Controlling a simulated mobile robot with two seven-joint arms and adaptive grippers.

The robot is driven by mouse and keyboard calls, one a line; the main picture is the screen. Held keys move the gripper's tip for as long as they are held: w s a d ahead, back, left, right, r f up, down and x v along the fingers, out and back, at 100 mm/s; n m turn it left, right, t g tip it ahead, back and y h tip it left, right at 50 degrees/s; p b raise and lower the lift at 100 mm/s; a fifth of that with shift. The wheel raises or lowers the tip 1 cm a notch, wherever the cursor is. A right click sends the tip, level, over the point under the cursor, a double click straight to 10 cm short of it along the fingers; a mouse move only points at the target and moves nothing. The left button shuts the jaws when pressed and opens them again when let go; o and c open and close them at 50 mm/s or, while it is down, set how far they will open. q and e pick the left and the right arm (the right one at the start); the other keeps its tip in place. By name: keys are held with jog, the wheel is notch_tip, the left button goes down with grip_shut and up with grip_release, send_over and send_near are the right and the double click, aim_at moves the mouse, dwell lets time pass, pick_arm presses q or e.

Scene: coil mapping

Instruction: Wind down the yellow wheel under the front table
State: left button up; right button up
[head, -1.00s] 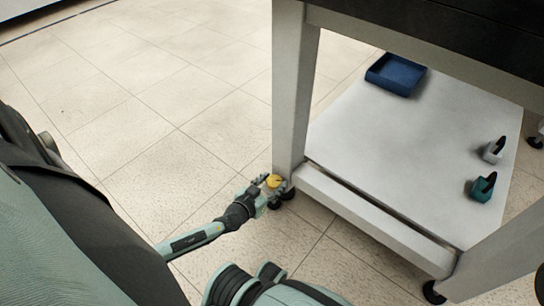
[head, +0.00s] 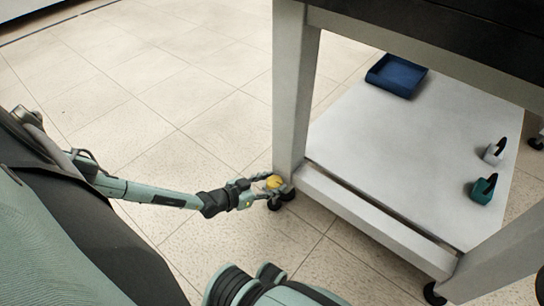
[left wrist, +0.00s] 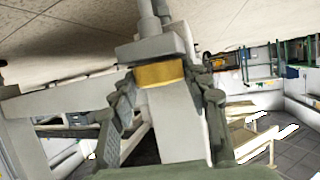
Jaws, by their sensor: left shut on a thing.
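The yellow wheel (head: 273,182) sits low at the foot of the front table's near-left leg (head: 291,90), just above a black caster. My left gripper (head: 268,184) reaches in from the left, close to the floor, with its fingers on either side of the wheel. In the left wrist view the wheel shows as a yellow band (left wrist: 159,74) between the two fingers, which are shut on it. The table leg's grey metal parts show above and below the band. My right gripper is not in view.
The front table's white lower shelf (head: 390,150) holds a blue tray (head: 396,75), a white item (head: 494,151) and a teal item (head: 484,188). Another caster (head: 434,294) stands at the lower right. The tiled floor left of the leg is clear.

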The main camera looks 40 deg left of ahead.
pick_arm(q)
jog(key=shift+d, duration=0.2)
jog(key=o, duration=1)
jog(key=shift+o, duration=0.8)
jog(key=shift+s+a, duration=0.1)
jog(key=shift+a, duration=0.1)
jog(key=v, duration=1.2)
